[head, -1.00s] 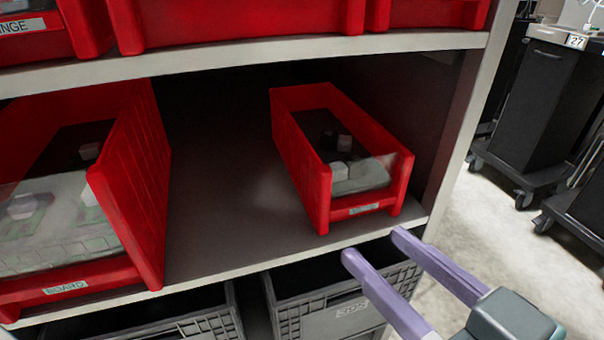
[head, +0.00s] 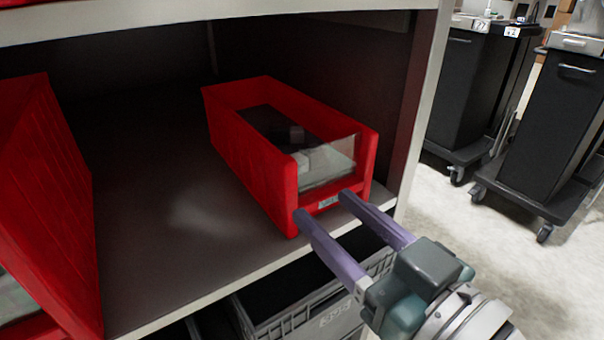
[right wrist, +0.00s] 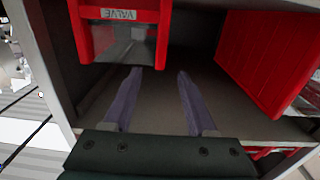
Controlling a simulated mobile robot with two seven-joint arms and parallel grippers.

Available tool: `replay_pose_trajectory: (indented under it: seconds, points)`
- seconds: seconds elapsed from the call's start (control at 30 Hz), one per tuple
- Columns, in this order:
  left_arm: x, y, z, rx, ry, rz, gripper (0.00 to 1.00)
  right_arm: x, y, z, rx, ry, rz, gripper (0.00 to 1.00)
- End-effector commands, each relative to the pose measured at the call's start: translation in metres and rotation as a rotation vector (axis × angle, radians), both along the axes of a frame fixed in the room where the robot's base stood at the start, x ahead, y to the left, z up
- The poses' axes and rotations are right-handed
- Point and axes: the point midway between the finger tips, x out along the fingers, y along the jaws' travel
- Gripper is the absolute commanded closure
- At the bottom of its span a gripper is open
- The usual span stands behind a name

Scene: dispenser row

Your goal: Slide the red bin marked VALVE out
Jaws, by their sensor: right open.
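The red VALVE bin (head: 238,150) stands on the shelf, with a clear front window, a few small pieces inside and a small label on its front lip. In the right wrist view its front (right wrist: 88,35) is at the upper left, the VALVE label upside down. My right gripper (head: 322,205) is open, with two purple fingers pointing at the bin's front. The fingertips overlap the lower front in the head view; I cannot tell whether they touch. In the right wrist view the gripper (right wrist: 159,72) has nothing between its fingers. My left gripper is not in view.
Another red bin (head: 45,190) stands at the left on the same shelf (head: 150,220), with bare floor between the two. Grey crates (head: 300,300) are below. The shelf's side post (head: 420,110) is close at the right. Black wheeled carts (head: 555,130) stand beyond it.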

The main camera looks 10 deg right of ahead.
Motion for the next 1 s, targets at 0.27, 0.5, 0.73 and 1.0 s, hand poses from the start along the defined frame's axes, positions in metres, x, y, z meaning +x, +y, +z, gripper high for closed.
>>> replay_pose_trajectory:
  seconds: [0.27, 0.5, 0.73, 1.0]
  points:
    - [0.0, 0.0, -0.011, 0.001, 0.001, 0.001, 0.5, 0.045, 0.016, -0.001, 0.002, -0.002, 0.001, 0.43]
    - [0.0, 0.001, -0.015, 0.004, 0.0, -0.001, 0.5, 0.063, 0.022, -0.001, 0.0, 0.002, 0.001, 0.43]
    - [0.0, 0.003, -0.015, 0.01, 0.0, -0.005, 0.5, 0.064, 0.023, -0.001, -0.001, 0.002, 0.001, 0.43]
    - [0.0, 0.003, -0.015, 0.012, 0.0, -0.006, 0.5, 0.064, 0.022, -0.001, -0.001, 0.002, 0.001, 0.64]
